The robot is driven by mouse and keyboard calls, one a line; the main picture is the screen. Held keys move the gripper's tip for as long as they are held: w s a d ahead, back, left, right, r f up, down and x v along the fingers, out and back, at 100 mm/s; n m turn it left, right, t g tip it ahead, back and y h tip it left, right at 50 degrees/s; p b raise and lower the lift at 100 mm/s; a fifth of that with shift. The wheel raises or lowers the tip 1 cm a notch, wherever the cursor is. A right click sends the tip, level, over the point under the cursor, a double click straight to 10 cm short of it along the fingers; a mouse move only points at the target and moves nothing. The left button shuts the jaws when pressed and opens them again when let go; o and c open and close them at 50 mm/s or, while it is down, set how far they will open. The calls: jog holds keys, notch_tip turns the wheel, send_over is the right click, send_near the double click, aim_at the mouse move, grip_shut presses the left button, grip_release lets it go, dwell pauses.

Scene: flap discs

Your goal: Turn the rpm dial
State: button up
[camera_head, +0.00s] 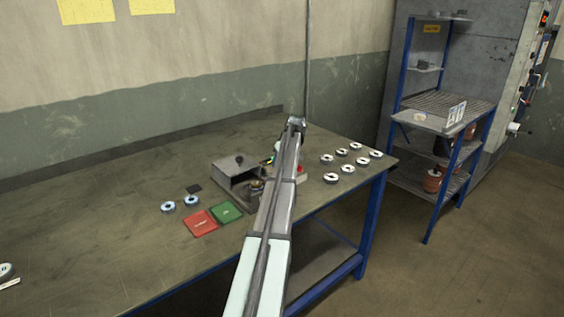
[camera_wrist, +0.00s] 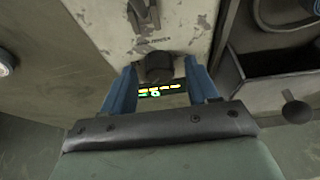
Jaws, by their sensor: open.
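The rpm dial (camera_wrist: 158,68) is a dark round knob on a worn, pale control panel (camera_wrist: 178,18) in the wrist view. My gripper (camera_wrist: 160,65) is open, with one blue finger on each side of the dial. A gap shows between the dial and each finger, so I see no grip on it. A small lit display (camera_wrist: 160,90) with yellow and green characters shows just below the dial, between the fingers. In the head view my arm covers the dial, and my fingers cannot be made out there.
A grey box-shaped machine part (camera_head: 237,168) stands on the workbench (camera_head: 110,240) beside my arm. Red (camera_head: 200,223) and green (camera_head: 226,212) squares lie in front. Several discs (camera_head: 348,168) lie at the right. A lever switch (camera_wrist: 143,14) sits above the dial.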

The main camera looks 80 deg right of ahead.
jog(key=c, duration=1)
jog(key=shift+m, duration=0.3)
jog(key=m, duration=0.1)
jog(key=m+g+h, duration=0.1)
jog(key=m, duration=0.1)
jog(key=shift+w+a+m, duration=0.1)
jog(key=shift+w+m, duration=0.05)
jog(key=shift+m, duration=0.15)
jog(key=m+g, duration=0.2)
jog(key=m, duration=0.2)
jog(key=shift+w+m, duration=0.1)
jog(key=shift+m, duration=0.2)
